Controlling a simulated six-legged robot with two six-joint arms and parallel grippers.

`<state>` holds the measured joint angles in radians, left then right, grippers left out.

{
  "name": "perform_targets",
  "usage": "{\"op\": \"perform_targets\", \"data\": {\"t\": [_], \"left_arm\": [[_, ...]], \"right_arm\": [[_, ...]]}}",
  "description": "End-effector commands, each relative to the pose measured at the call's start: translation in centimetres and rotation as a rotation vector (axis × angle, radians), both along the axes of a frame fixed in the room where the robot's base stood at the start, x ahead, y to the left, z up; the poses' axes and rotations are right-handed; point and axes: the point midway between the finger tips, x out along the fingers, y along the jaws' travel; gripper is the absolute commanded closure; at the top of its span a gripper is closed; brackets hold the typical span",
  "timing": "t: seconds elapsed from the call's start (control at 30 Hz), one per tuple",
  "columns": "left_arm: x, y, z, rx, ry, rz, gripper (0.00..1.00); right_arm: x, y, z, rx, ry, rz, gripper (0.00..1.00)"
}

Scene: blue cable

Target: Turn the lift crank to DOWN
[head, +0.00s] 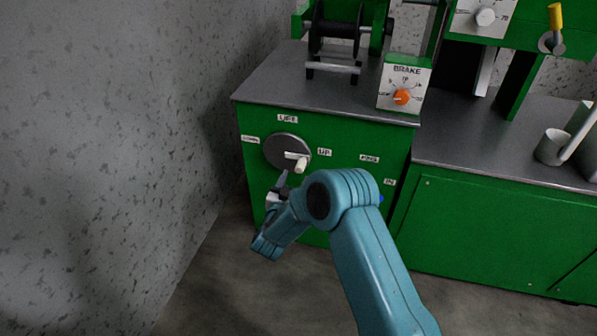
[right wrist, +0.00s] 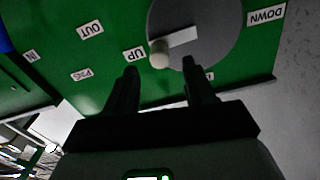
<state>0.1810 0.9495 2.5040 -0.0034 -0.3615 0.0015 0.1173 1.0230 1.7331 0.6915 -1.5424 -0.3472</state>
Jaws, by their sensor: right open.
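The lift crank is a grey disc (head: 281,145) with a pale bar and a cream knob (head: 301,165) on the green cabinet front. The knob sits on the side towards the UP label (head: 324,152); the DOWN label (head: 251,140) is on the other side. The right wrist view shows the disc (right wrist: 215,20) and knob (right wrist: 159,54) upside down. My right gripper (head: 281,183) is open just below and left of the knob in the head view. In the wrist view the knob appears between its fingertips (right wrist: 159,66); contact cannot be told. My left gripper is not in view.
Above the crank, the cabinet top carries a brake box (head: 404,82) with an orange knob and a black spool (head: 337,30). A speckled wall (head: 110,130) stands close on the left.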

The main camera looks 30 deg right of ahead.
Motion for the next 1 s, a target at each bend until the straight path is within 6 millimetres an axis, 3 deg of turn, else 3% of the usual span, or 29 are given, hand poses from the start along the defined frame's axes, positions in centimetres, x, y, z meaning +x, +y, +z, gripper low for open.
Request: {"op": "perform_targets", "data": {"t": [0.1, 0.3, 0.7, 0.87, 1.0], "left_arm": [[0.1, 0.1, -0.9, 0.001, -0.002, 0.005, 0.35], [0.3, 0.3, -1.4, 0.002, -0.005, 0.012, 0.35], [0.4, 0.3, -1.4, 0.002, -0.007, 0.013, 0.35], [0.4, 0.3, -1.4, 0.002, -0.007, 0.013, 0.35], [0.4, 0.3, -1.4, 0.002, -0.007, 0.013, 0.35]], "right_arm": [[1.6, -2.1, -0.2, -0.001, -0.003, -0.003, 0.46], [3.5, -4.0, -0.2, 0.001, -0.001, -0.001, 0.46], [4.2, -4.4, 0.0, 0.000, 0.003, 0.002, 0.46], [4.2, -4.4, 0.0, 0.001, 0.002, 0.002, 0.98], [4.2, -4.4, 0.0, 0.001, 0.002, 0.001, 1.00]]}}
